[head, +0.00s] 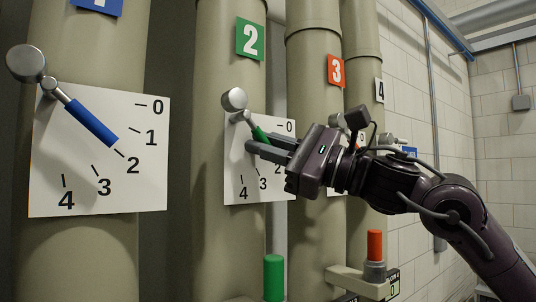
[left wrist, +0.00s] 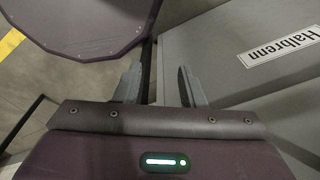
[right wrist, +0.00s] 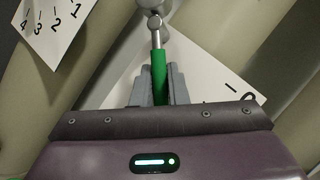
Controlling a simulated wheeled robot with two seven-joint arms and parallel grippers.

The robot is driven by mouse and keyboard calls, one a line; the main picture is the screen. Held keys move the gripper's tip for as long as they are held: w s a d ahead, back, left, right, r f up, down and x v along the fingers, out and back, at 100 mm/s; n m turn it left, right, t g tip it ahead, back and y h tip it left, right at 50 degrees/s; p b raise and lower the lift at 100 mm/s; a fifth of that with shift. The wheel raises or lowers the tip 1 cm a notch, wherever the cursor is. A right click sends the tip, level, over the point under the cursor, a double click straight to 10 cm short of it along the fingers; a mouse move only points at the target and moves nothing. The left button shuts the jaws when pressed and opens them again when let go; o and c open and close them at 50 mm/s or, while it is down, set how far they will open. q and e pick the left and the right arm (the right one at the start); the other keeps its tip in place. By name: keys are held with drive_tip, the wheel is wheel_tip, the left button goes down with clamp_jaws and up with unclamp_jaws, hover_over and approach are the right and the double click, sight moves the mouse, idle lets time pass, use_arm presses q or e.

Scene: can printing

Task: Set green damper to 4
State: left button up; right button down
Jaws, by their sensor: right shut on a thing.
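The green damper lever (head: 261,134) has a green handle and a silver ball weight (head: 234,99). It is mounted on the pipe with the green "2" sign (head: 250,39). Its white dial plate (head: 233,170) shows 0, 2, 3 and 4; the 1 is hidden behind my gripper. My right gripper (head: 262,147) is shut on the green handle, which also shows between its fingers in the right wrist view (right wrist: 158,70). The handle slants down to the right; its exact reading is covered. My left gripper (left wrist: 160,87) is open and empty, seen only in the left wrist view.
A blue lever (head: 91,122) on the left pipe points near 2 on its dial. Pipes with signs 3 (head: 335,71) and 4 (head: 380,91) stand behind my right arm. Below are green (head: 273,277) and orange (head: 374,245) cylinders. A grey cabinet (left wrist: 225,45) lies near my left gripper.

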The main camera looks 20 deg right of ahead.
drive_tip(key=m+t+b, duration=0.1)
drive_tip(key=a+f+m+t+b, duration=0.1)
drive_tip(key=m+b, duration=0.1)
drive_tip(key=m+t+b, duration=0.1)
drive_tip(key=m+b, duration=0.1)
drive_tip(key=shift+s+a+f, duration=0.3)
drive_tip(key=shift+a, duration=0.05)
drive_tip(key=shift+s+a+m+t+h+b, duration=0.1)
drive_tip(key=shift+a+m+t+h+b, duration=0.3)
drive_tip(key=shift+m+t+b, duration=0.6)
drive_tip(key=shift+s+a+m+t+h+b, duration=0.1)
drive_tip(key=shift+m+t+h+b, duration=0.5)
drive_tip(key=shift+m, duration=0.7)
drive_tip(key=c, duration=1.4)
unclamp_jaws()
drive_tip(key=shift+r, duration=0.1)
drive_tip(key=shift+c, duration=0.2)
drive_tip(key=b+v, duration=0.4)
drive_tip(key=v, duration=0.4)
drive_tip(key=shift+a, duration=0.2)
